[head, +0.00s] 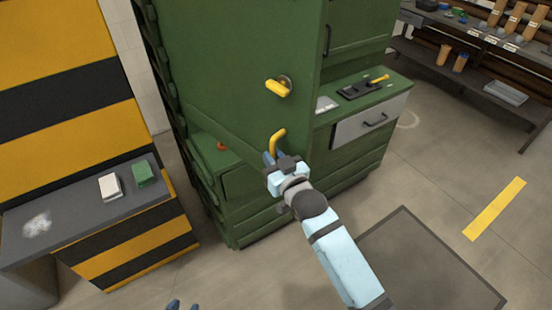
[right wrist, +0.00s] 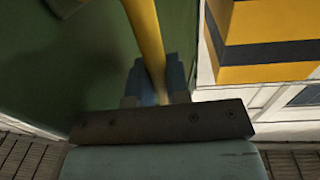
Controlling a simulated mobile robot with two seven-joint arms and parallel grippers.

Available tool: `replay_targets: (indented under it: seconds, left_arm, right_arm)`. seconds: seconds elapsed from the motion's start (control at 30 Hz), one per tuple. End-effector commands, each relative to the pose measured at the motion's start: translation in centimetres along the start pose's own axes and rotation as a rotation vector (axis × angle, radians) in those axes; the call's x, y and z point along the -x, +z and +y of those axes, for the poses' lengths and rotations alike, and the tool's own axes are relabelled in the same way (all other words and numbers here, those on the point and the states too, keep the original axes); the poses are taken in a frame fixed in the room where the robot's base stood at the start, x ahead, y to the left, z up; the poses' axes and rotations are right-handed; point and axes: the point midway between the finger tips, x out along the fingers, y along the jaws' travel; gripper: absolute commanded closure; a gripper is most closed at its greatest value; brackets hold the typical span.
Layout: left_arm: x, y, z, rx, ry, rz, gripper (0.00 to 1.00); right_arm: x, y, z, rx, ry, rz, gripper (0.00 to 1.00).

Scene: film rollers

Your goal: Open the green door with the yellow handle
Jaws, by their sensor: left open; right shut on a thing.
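The green door (head: 225,60) is the upper left face of a tall green cabinet. A yellow lever (head: 278,88) sticks out from a round mount on it. A bent yellow bar handle (head: 278,138) is lower down, at my right gripper (head: 274,160). My right gripper is shut on this yellow handle, which also runs up between its fingers in the right wrist view (right wrist: 147,35). I cannot tell whether the door stands ajar. Only the fingertips of my left gripper (head: 183,305) show, at the bottom edge of the head view; it is open and away from the cabinet.
A grey-topped bench (head: 75,215) with a white block (head: 110,186) and a green block (head: 144,173) stands left. A yellow-black striped panel (head: 60,90) rises behind it. A grey drawer (head: 370,122) is on the cabinet's right. Floor is clear at lower right; shelves stand far right.

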Motion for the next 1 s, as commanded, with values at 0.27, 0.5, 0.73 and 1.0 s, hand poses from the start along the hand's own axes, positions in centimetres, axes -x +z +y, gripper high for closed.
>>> replay_targets:
  seconds: [0.27,0.5,0.73,1.0]
  left_arm:
    - [0.01,-0.02,0.01,0.000,0.000,0.000,0.57]
    - [0.00,-0.01,0.02,0.000,0.000,0.000,0.57]
    - [0.00,-0.01,0.03,0.000,0.000,0.000,0.57]
    - [-0.10,0.14,0.03,0.000,0.000,0.000,0.57]
  right_arm:
    - [-0.16,-0.11,-0.08,0.003,0.000,0.002,1.00]
    - [-0.15,-0.12,-0.08,0.003,0.000,0.003,1.00]
    - [-0.14,-0.09,-0.07,0.002,0.000,0.002,0.59]
    - [0.47,0.06,-0.08,0.001,0.000,0.001,0.59]
